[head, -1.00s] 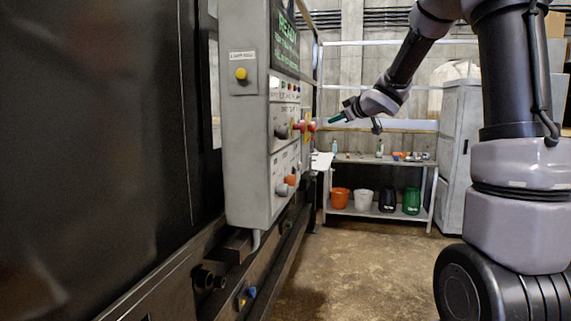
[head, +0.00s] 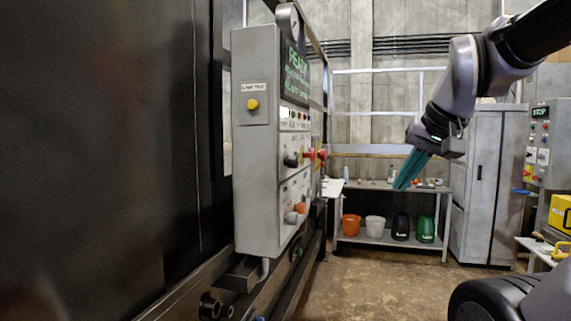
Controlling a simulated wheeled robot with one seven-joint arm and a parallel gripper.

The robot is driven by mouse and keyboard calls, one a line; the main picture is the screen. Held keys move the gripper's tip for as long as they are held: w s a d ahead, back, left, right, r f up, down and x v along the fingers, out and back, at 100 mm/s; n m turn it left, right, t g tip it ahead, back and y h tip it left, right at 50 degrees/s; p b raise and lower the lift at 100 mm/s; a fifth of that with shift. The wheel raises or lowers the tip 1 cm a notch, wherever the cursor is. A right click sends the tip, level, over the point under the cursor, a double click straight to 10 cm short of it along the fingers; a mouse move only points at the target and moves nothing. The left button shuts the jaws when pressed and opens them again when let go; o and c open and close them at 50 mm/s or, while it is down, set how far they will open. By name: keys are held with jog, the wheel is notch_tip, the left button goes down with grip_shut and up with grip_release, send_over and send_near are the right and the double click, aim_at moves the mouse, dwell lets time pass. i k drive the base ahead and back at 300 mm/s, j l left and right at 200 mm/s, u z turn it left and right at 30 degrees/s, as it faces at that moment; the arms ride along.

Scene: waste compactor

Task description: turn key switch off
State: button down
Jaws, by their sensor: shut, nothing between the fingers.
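The grey control box (head: 258,150) stands at the left of centre, its front face turned to the right and seen at a steep angle. A lit green "READY" screen (head: 296,72) is at its top. Below it are small lamps, a black knob (head: 291,160), a red knob (head: 310,155) and lower an orange knob (head: 299,208). I cannot tell which of these is the key switch. My gripper (head: 402,186) has teal fingers, is shut and empty, and points down and left. It is in the air to the right of the panel, clear of it.
A metal bench (head: 380,186) at the back holds small items, with an orange bucket (head: 351,224) and other containers on its shelf. A grey cabinet (head: 484,180) and a second panel (head: 541,140) marked "STOP" stand at the right. The concrete floor between is clear.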

aim_at(291, 162)
jog(key=k+l+u, duration=0.25)
jog(key=l, duration=0.2)
jog(key=k+l+u, duration=0.1)
jog(key=l+u, duration=0.15)
jog(key=l, duration=0.2)
jog(key=k+l+u, duration=0.25)
jog(key=i+l+u, duration=0.1)
jog(key=l+u, duration=0.15)
jog(key=l, duration=0.3)
jog(key=i+l+u, duration=0.15)
jog(key=l, duration=0.15)
jog(key=i+l+u, duration=0.1)
jog(key=l, duration=0.2)
jog(key=i+l+u, duration=0.15)
jog(key=i+l, duration=0.05)
jog(key=l, duration=0.1)
